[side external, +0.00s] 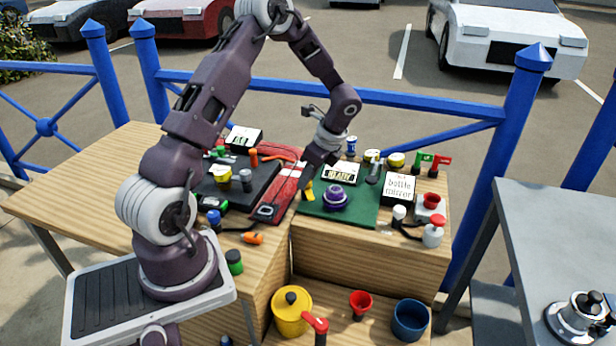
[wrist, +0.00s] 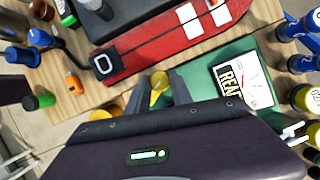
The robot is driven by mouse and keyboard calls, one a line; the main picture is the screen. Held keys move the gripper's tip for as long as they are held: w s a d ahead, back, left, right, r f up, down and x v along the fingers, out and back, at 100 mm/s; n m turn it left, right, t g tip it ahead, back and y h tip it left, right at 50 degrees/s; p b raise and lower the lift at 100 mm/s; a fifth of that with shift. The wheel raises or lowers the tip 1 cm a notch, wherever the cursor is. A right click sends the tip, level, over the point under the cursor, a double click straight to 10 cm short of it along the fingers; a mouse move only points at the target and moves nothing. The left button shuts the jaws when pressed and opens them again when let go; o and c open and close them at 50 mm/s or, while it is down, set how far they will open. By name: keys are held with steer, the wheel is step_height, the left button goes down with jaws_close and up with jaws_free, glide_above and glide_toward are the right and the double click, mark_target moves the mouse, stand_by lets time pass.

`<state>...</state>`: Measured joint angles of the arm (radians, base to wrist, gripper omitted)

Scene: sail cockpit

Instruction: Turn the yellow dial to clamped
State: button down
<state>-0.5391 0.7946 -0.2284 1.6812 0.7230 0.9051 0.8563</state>
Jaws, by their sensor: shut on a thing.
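The yellow dial (side external: 308,191) is at the left edge of the green mat, beside the red board. In the wrist view the yellow dial (wrist: 159,82) shows between my two fingers, partly covered by them. My gripper (side external: 307,183) points down and is shut on the yellow dial; in the wrist view its fingertips (wrist: 159,88) lie on either side of the yellow part. No clamped marking is readable, and the dial's exact angle cannot be told.
The long red board (side external: 276,195) lies to the left. Pots stand on the lower shelf.

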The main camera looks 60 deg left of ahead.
steer(key=n, duration=0.2)
steer(key=n+g+h, duration=0.1)
steer(key=n, duration=0.2)
steer(key=shift+w+a+n+h, duration=0.1)
steer(key=shift+w+n+h, duration=0.05)
steer(key=shift+n+h, duration=0.15)
steer(key=n+h, duration=0.1)
steer(key=n, duration=0.2)
steer(key=n+g+h, duration=0.1)
steer(key=n, duration=0.2)
steer(key=shift+a, duration=0.15)
stand_by(0.4)
steer(key=c, duration=1.1)
jaws_free()
steer(key=shift+c, duration=0.2)
steer(key=v, duration=0.7)
steer(key=shift+w+r, duration=0.1)
